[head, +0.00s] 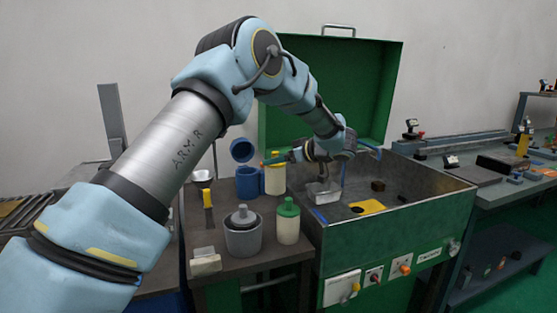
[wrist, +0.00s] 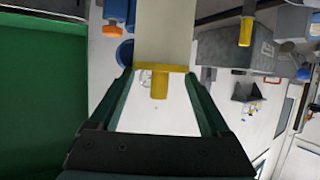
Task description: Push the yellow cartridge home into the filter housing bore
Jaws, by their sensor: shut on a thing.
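The cartridge (head: 275,181) has a cream body with a yellow flange and knob on top. It stands upright in the head view, and its yellow end shows large in the wrist view (wrist: 159,84). My gripper (head: 277,159) comes in from the right at the yellow end. In the wrist view its two dark green fingers (wrist: 160,74) are on either side of the yellow flange, shut on it. A blue canister (head: 248,184), which looks like the filter housing, stands just left of the cartridge, with a blue round cap (head: 242,150) above it. I cannot see into its bore.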

